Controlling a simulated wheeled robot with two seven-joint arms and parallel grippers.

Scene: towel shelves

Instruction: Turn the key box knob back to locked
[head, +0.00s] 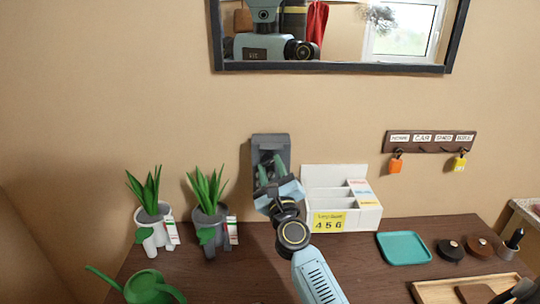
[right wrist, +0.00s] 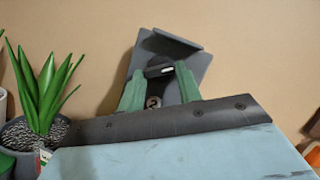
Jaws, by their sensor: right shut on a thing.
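The grey key box (head: 270,144) is mounted on the wall above the back of the table, left of the white organizer. It also shows in the right wrist view (right wrist: 186,52), with a ledge at its top. My right gripper (head: 268,172) is at the front of the box. In the right wrist view its two green fingers (right wrist: 160,86) are closed around the knob area. The knob is mostly hidden between the fingers, so I cannot tell which way it points. My left gripper is not in view.
Two potted plants (head: 153,216) (head: 210,209) stand left of the box. A white organizer (head: 345,212) with a yellow "456" label stands close on the right. A teal tray (head: 404,248) and a key rack (head: 430,141) are farther right. A mirror (head: 334,68) hangs above.

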